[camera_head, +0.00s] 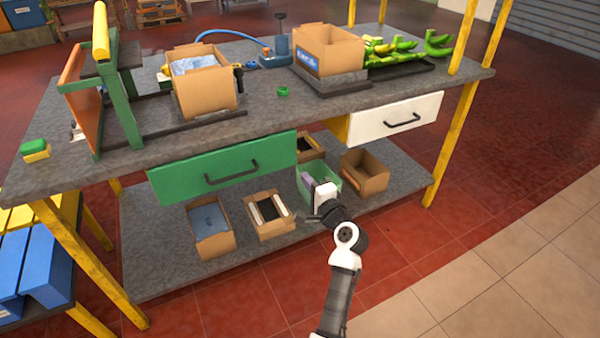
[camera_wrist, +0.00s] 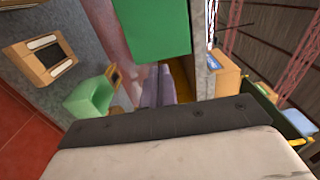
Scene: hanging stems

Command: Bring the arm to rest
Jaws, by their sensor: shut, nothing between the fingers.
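My arm (camera_head: 343,265) reaches up from the bottom of the head view toward the workbench's lower shelf. My gripper (camera_head: 308,179) is in front of the green bin (camera_head: 330,177), at about the height of the shelf boxes. It looks empty and its fingers are shut together. In the wrist view the two greyish-purple fingers of my gripper (camera_wrist: 159,84) lie side by side, with the green drawer front (camera_wrist: 150,30) beyond them. Whether the fingers touch the green bin cannot be told.
Cardboard boxes stand on the lower shelf (camera_head: 150,228), including one at the right (camera_head: 364,172). Above are a green drawer (camera_head: 222,170) and a white drawer (camera_head: 395,118), both with handles. The grey benchtop (camera_head: 330,100) holds more boxes. The tiled floor at right is open.

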